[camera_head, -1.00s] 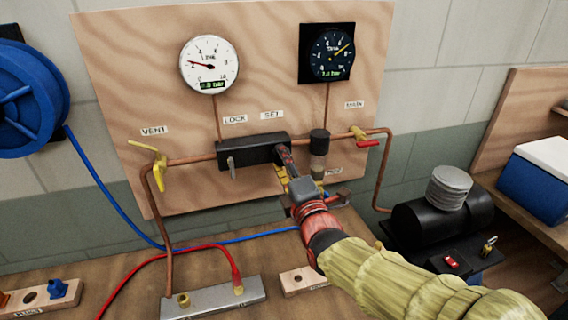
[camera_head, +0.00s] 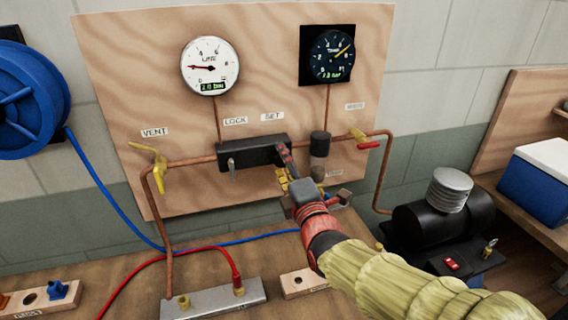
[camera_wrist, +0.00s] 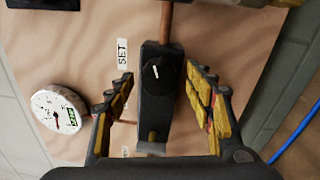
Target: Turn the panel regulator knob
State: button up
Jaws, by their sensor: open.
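The regulator is a black block (camera_head: 240,154) on the wooden panel, under the LOCK and SET labels. In the wrist view its round black knob (camera_wrist: 157,74) with a white pointer line faces the camera, near the SET label (camera_wrist: 122,52). My gripper (camera_wrist: 163,88) is open, with one yellow-padded finger on each side of the block and knob, and a visible gap to the knob on both sides. In the head view my gripper (camera_head: 286,168) is at the block's right end and hides the knob. A small lever (camera_head: 231,167) hangs at the block's left.
The white LINE gauge (camera_head: 210,66) and a black TANK gauge (camera_head: 333,54) are above. A filter bowl (camera_head: 319,150) stands close to my gripper. Copper pipes cross the panel.

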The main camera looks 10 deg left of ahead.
jog(key=v, duration=1.2)
dwell(0.3)
